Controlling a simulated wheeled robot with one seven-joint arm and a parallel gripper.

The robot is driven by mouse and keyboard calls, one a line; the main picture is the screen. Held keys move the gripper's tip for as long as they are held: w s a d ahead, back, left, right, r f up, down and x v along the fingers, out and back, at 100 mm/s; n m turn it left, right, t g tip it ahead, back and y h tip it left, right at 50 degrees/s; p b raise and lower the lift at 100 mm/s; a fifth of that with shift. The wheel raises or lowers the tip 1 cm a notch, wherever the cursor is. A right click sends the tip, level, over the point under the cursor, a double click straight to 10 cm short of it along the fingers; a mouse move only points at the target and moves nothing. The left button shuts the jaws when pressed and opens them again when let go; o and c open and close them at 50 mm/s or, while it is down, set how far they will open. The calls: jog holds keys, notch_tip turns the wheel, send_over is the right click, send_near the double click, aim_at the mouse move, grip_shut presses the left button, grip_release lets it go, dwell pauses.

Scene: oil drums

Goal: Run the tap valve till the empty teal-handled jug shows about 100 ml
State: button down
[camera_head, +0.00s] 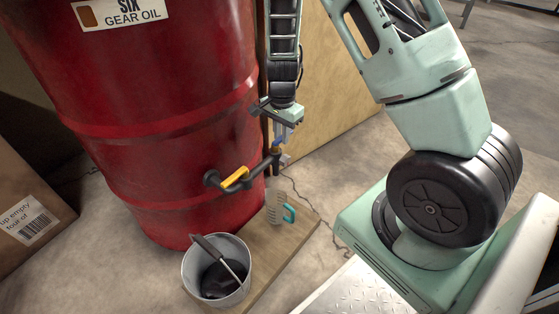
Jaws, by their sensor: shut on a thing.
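The red oil drum (150,110) carries a tap (241,184) low on its right side, with a yellow part on a dark pipe. My gripper (279,152) points down at the pipe's outer right end and is shut on the tap valve there; its fingers hide most of the gripped part, and a small blue patch shows between them. The clear jug with a teal handle (289,213) stands upright on a wooden board, just below the tap's outer end. Its liquid level is too small to read, and I cannot make out a stream.
A grey metal bucket (190,271) with dark contents and a long-handled tool stands left of the jug, partly on the wooden board (262,250). A cardboard box (25,190) is at the left. Bare concrete floor lies right of the board.

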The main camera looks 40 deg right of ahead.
jog(key=shift+r, duration=0.1)
dwell(0.4)
jog(key=shift+s+m+p, duration=0.25)
jog(key=shift+m+p, duration=1)
jog(key=shift+m, duration=0.05)
jog(key=shift+s+m+p, duration=0.2)
jog(key=shift+m+p, duration=0.35)
jog(key=shift+m, duration=0.35)
jog(key=shift+s+m+p, duration=0.15)
jog(key=shift+m+p, duration=0.25)
jog(key=shift+p, duration=0.05)
jog(key=shift+m+p, duration=0.3)
jog(key=shift+m, duration=0.1)
dwell(3.5)
jog(key=n, duration=0.2)
jog(key=shift+w+n, duration=0.3)
jog(key=shift+w+n+p, duration=0.25)
jog(key=shift+n+p, duration=0.05)
jog(key=shift+n, duration=0.7)
jog(key=shift+w+n+p, duration=0.25)
jog(key=shift+n, duration=0.75)
